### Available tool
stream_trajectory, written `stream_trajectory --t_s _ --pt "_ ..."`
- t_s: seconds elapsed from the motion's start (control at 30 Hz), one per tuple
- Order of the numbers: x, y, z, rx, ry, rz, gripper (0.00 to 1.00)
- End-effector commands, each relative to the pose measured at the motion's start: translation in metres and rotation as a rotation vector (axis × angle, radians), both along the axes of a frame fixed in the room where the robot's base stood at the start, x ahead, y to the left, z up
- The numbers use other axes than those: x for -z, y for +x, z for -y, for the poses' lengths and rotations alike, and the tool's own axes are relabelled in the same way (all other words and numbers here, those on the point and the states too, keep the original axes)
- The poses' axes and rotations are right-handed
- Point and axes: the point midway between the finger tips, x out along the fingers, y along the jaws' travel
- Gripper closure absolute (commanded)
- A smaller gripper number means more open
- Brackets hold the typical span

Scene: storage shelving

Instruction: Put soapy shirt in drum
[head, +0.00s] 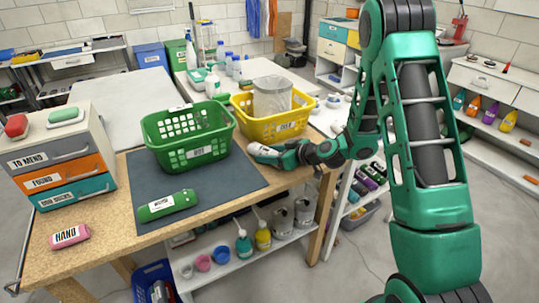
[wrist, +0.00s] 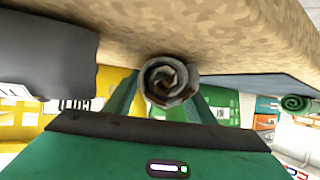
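My gripper (head: 272,155) is at the right part of the wooden table, in front of the yellow basket. It appears shut on a grey-white rolled cloth (head: 261,149). In the wrist view the roll (wrist: 170,79) shows end-on between my two fingers, close to the tabletop. I cannot read a label on it, so I cannot tell if it is the soapy shirt. A grey, see-through cylinder (head: 272,97), possibly the drum, stands in the yellow basket (head: 270,127), behind my gripper. No other drum is clear.
A green basket (head: 188,153) stands on the dark mat (head: 225,182), with a green roll (head: 168,205) before it. A pink roll (head: 70,236) lies front left. A drawer unit (head: 62,155) is at the left. Bottles (head: 243,243) stand on the shelf below.

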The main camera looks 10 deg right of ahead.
Motion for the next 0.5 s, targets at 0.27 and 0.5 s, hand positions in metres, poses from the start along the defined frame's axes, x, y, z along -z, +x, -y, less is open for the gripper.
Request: stream_trajectory --t_s 0.27,0.5 --pt "-0.0002 0.0000 0.0000 0.000 0.000 0.000 0.37" --pt "-0.0067 -0.0074 0.0078 0.004 0.001 -0.001 0.37"
